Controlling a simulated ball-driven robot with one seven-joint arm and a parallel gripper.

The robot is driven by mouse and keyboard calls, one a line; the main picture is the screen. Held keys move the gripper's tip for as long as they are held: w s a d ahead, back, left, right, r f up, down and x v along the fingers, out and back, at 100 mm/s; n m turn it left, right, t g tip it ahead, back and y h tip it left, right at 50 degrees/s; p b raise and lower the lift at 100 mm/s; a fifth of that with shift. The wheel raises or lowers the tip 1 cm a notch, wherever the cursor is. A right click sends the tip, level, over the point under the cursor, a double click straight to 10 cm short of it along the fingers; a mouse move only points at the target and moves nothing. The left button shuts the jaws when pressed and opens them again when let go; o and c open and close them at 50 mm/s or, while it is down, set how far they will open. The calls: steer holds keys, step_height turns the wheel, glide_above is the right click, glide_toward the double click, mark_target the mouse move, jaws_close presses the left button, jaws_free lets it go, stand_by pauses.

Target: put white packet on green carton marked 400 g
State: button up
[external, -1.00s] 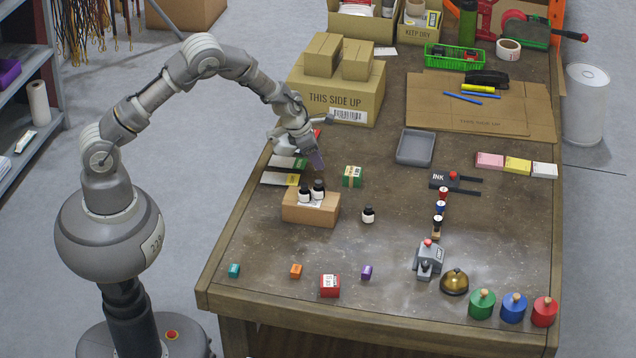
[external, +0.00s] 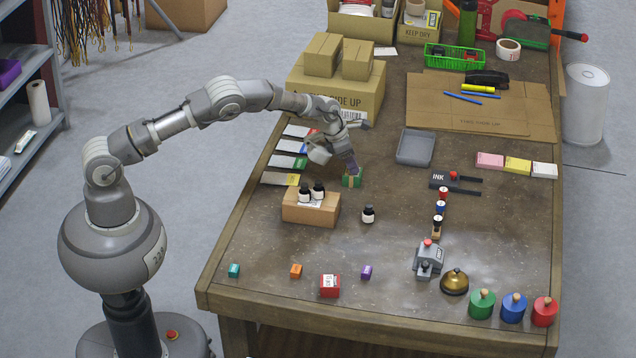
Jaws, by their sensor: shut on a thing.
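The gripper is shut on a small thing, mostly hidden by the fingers. Only a pale bit shows at the tips, which fits the white packet. I cannot tell whether it touches the carton.
A brown box (external: 297,209) with two dark bottles stands to the left, and a loose bottle (external: 368,215) stands in front. Coloured cards (external: 280,179) lie at the left edge. A grey tray (external: 415,147) is to the right. A large carton (external: 365,100) stands behind.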

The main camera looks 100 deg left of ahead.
steer(key=o, duration=1)
steer(key=shift+f, duration=0.1)
steer(key=shift+s+r, duration=0.1)
steer(key=shift+r, duration=0.4)
steer(key=p+v, duration=0.4)
steer(key=v, duration=0.7)
steer(key=shift+s+d+r, duration=0.1)
steer(key=shift+s+d, duration=0.05)
steer(key=shift+s, duration=0.05)
